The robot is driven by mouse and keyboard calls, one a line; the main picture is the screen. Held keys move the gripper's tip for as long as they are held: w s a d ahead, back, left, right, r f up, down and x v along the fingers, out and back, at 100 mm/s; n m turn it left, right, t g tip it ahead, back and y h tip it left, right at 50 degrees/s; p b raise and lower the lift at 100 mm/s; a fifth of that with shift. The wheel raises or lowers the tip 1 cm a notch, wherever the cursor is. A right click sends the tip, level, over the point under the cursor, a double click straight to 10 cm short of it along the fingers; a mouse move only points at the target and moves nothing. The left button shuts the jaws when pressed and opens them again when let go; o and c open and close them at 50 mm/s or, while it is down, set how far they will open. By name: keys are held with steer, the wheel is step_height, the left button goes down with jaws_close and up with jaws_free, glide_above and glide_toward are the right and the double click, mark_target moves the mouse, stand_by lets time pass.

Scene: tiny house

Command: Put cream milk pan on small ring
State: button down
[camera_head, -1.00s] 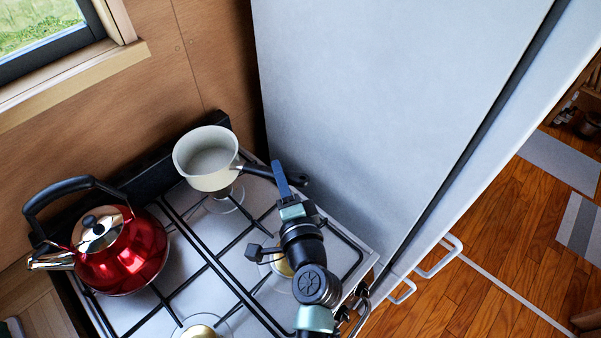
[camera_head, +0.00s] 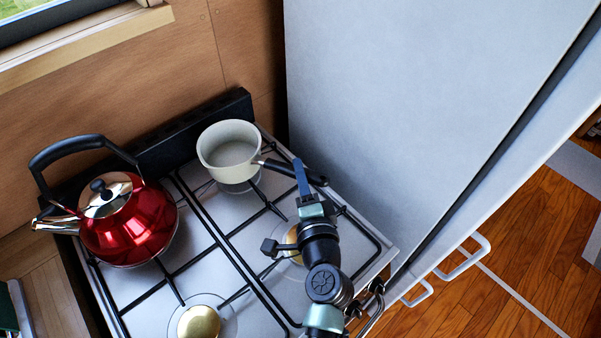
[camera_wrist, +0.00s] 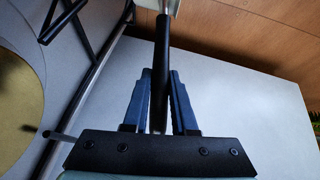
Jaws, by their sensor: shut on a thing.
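The cream milk pan (camera_head: 230,150) is at the back right of the stove, upright, over the back right burner. Its black handle points right and toward the front. My gripper (camera_head: 301,178) is shut on the handle; in the wrist view the two blue fingers (camera_wrist: 160,92) close on both sides of the black handle (camera_wrist: 162,55). A sliver of the pan (camera_wrist: 158,4) shows at the top of the wrist view. The back right ring (camera_head: 241,186) shows partly under the pan. I cannot tell whether the pan touches the grate.
A red kettle (camera_head: 130,225) stands on the left of the stove. A brass burner (camera_head: 199,322) at front left is uncovered. Another burner (camera_head: 291,240) at front right is partly behind my arm. A tall grey fridge (camera_head: 420,110) stands close on the right.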

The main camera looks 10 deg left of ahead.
steer(key=shift+f+b, duration=0.5)
steer(key=shift+b, duration=0.15)
steer(key=c, duration=0.7)
jaws_free()
steer(key=shift+c, duration=0.2)
steer(key=shift+o, duration=0.5)
steer(key=shift+f, duration=0.1)
steer(key=b+v, duration=0.2)
steer(key=v, duration=0.9)
steer(key=shift+s+d, duration=0.15)
steer(key=shift+s, duration=0.25)
steer(key=shift+s+d, duration=0.2)
steer(key=shift+s, duration=0.3)
